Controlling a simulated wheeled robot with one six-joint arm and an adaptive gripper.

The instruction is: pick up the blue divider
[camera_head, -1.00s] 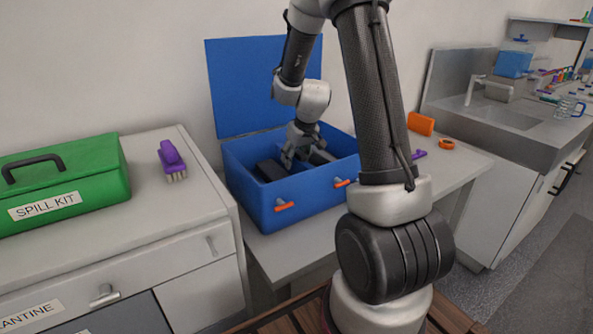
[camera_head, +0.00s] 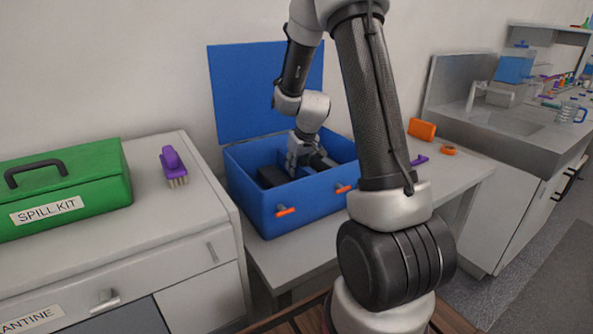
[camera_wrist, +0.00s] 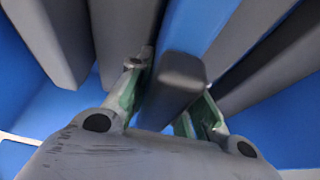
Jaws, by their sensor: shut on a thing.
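The blue divider (camera_wrist: 203,28) is a flat blue strip between grey slabs in the wrist view. A dark, rounded block (camera_wrist: 180,78) lies in line with it, between my fingers, and looks like a grip on the divider. My gripper (camera_wrist: 170,90) is shut on this part, with one finger on each side. In the head view my gripper (camera_head: 300,164) points down into the open blue case (camera_head: 310,208). The lower part of the divider is hidden.
Dark grey slabs (camera_wrist: 50,40) stand close on both sides of my fingers. The case walls surround my gripper, and its raised lid (camera_head: 262,90) stands behind. A green spill kit (camera_head: 65,188) and a purple brush (camera_head: 173,165) are on the left counter.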

